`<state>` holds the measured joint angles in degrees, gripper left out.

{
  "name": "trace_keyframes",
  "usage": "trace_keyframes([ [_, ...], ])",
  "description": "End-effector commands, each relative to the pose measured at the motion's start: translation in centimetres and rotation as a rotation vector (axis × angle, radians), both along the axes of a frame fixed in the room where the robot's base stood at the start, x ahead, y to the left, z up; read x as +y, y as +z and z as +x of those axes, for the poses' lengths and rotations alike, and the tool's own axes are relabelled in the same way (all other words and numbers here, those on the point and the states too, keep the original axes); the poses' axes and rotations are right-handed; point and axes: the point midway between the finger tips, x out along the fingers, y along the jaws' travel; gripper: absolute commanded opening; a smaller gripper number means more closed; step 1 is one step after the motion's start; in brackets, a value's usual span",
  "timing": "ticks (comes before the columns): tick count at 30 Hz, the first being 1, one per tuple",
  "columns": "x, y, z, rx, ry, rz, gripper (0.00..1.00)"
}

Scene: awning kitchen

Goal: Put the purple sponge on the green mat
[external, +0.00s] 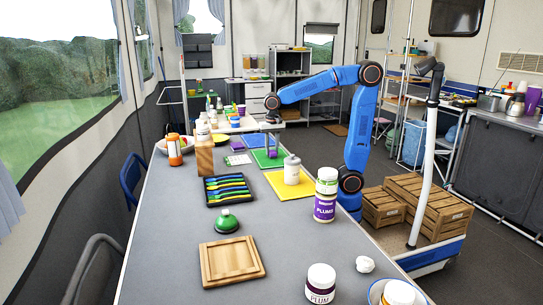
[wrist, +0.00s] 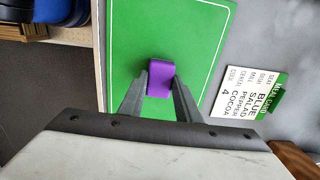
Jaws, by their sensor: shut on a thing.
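The purple sponge (wrist: 160,79) is between the two fingers of my gripper (wrist: 160,88) in the wrist view. The fingers are shut on it from both sides. The green mat (wrist: 130,35) with a thin white border lies below and around the sponge in that view. In the external view my gripper (external: 271,140) points down over the green mat (external: 262,162), and the sponge (external: 272,153) shows small at its tips. I cannot tell whether the sponge touches the mat.
A yellow mat (external: 290,192) with a white bottle (external: 292,170) lies nearer the camera. A white meal card (wrist: 246,93) lies beside the green mat. A black tray of coloured utensils (external: 228,189) and a wooden block (external: 204,158) stand to the left.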

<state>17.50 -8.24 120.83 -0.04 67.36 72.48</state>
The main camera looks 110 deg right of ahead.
Motion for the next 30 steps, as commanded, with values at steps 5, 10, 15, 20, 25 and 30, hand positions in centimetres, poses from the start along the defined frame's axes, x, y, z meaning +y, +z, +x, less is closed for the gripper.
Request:
trace_keyframes([
  [5, 0.0, -0.2, 0.0, 0.000, 0.000, 0.000, 0.49],
  [10, 0.0, -0.2, 0.0, 0.000, 0.000, 0.000, 0.49],
  [15, 0.0, 0.0, 0.0, 0.000, 0.000, 0.000, 0.49],
  [20, 0.0, 1.4, 0.0, -0.001, 0.000, 0.000, 0.49],
  [25, 0.0, 4.5, 0.1, -0.003, 0.000, -0.001, 0.49],
  [30, 0.0, 7.9, 0.0, -0.003, 0.000, -0.001, 0.49],
])
